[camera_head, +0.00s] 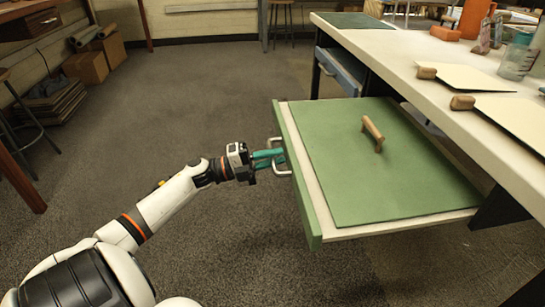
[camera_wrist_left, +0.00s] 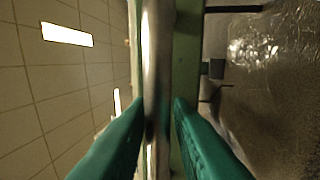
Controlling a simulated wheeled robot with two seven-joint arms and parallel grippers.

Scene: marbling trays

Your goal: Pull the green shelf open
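The green shelf (camera_head: 312,222) stands well out from under the white-topped table, with a wide gap of its inside on show. A green board with a wooden grip (camera_head: 373,134) lies on it. Its metal handle (camera_head: 278,141) is on the front face, at the left. My left gripper (camera_head: 279,157) is at this handle, its teal fingers pointing at the shelf front. In the left wrist view the handle bar (camera_wrist_left: 157,60) runs between the two fingertips, which lie close against it on both sides. My right gripper is not in view.
The white table (camera_head: 400,60) carries pale sheets with wooden grips, a glass jar (camera_head: 517,61) and an orange block (camera_head: 445,33). A blue-grey drawer (camera_head: 338,72) sits under it, behind the green shelf. The carpet left of the shelf is free.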

